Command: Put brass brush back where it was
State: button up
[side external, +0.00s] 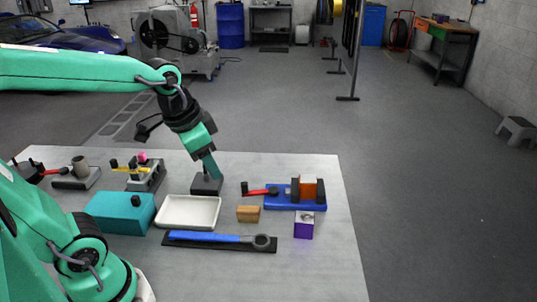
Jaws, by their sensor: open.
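My gripper (210,166) points down over a small dark block (206,188) behind the white tray; its teal finger reaches to the block's top. The jaws are open; whether they touch anything there is too small to tell. No item is clearly recognisable as the brass brush. A small tan-brown block (248,214) lies on the table right of the tray, apart from my gripper, and may be the brush. The white tray (188,226) is empty.
A teal box (108,212) stands left of the tray. A blue-handled wrench (215,237) lies on a black mat in front. A blue fixture (290,203) with a red lever and orange block, and a purple box (304,230), stand right. Clamp fixtures (148,178) stand back left.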

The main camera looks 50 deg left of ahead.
jog(key=shift+s+d+r+n+t, duration=0.15)
jog(key=shift+s+n+t, duration=0.25)
jog(key=shift+s, duration=0.55)
jog(key=shift+s+d+r+n+t, duration=0.1)
jog(key=shift+s+r+n+t, duration=0.1)
jog(key=shift+s+n, duration=0.55)
jog(key=shift+s+d+r+n+t, duration=0.15)
jog(key=shift+s+n+t, duration=0.15)
jog(key=shift+s, duration=0.8)
